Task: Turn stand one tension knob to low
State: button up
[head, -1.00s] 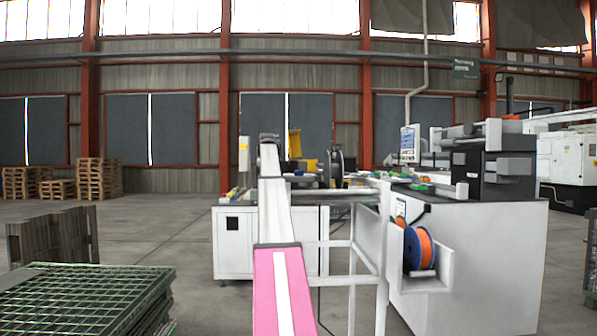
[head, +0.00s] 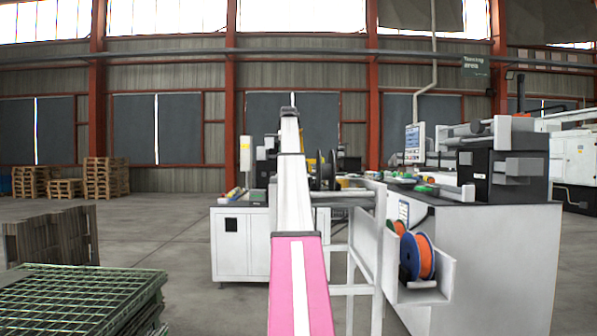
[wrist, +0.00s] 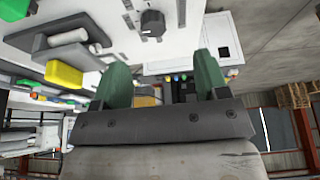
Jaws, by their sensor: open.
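In the wrist view, a dark round knob (wrist: 152,23) with a pale mark stands on a white panel (wrist: 110,45). I cannot tell which stand it belongs to or read its setting. My gripper (wrist: 162,78) shows two green fingers spread apart with nothing between them. The knob lies beyond the fingertips, between their lines, and is not touched. In the head view my pink and white arm reaches forward over the white bench (head: 240,245), and the gripper and knob cannot be made out there.
In the wrist view a grey handle-like bar (wrist: 75,38) and a yellow block (wrist: 63,75) sit left of the knob. In the head view an orange spool (head: 421,257) hangs in a white holder at right.

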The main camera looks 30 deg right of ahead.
jog(key=x, duration=0.3)
jog(key=d+x, duration=0.1)
jog(key=x, duration=0.6)
jog(key=shift+w+d+r, duration=0.1)
jog(key=shift+w+d, duration=0.1)
jog(key=shift+d, duration=0.15)
jog(key=c, duration=0.9)
